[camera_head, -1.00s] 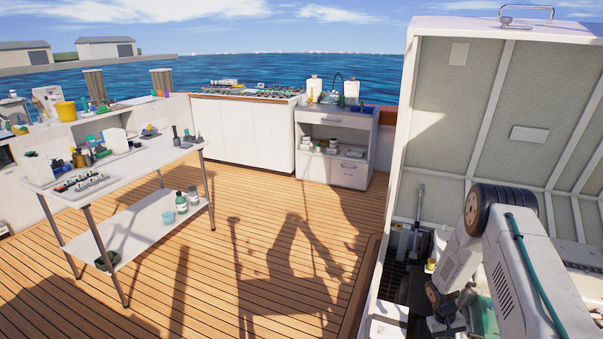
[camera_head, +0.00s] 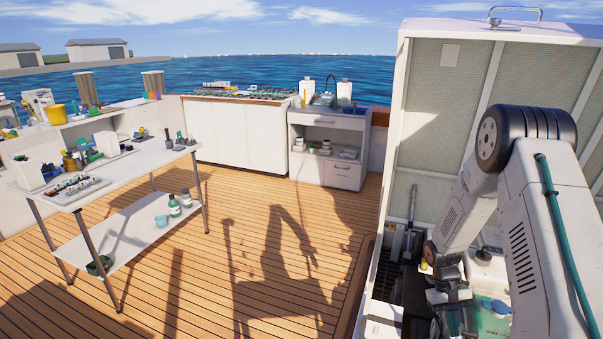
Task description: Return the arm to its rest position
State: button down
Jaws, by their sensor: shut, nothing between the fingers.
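My arm rises at the right and bends at a dark elbow joint, with its forearm reaching down into the open engine hatch (camera_head: 381,306). My gripper (camera_head: 455,322) is at the lower end of the forearm, low in the hatch opening. It is small and partly lost against the dark parts there; it looks shut, with nothing seen in it. The raised white hatch lid (camera_head: 437,140), with its grey mesh lining, stands upright behind my arm.
A light blue item (camera_head: 497,307) lies inside the hatch, right of my gripper. A work table (camera_head: 150,165) with tools and bottles stands at left. A white cabinet (camera_head: 240,133) and drawer unit (camera_head: 340,175) stand at the back. The wooden deck (camera_head: 225,260) between is clear.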

jog(key=s+a+r, duration=0.2)
jog(key=a+r, duration=0.1)
jog(key=r, duration=0.5)
jog(key=s+a+r+t, duration=0.1)
jog(key=s+a+r, duration=0.15)
jog(key=r, duration=0.45)
jog(key=s+a+r, duration=0.2)
jog(key=a+r, duration=0.1)
jog(key=r, duration=0.5)
jog(key=s+a+r+t, duration=0.3)
jog(key=s+a+r, duration=0.2)
jog(key=s+r, duration=0.3)
jog(key=s+a+r+n+t+y, duration=0.1)
jog(key=s+a+r+t, duration=0.2)
jog(key=s+a+r, duration=0.2)
jog(key=s+r, duration=0.3)
jog(key=s, duration=0.1)
jog(key=shift+a+r+n+t, duration=0.3)
jog(key=shift+a+r, duration=0.05)
jog(key=shift+r, duration=0.05)
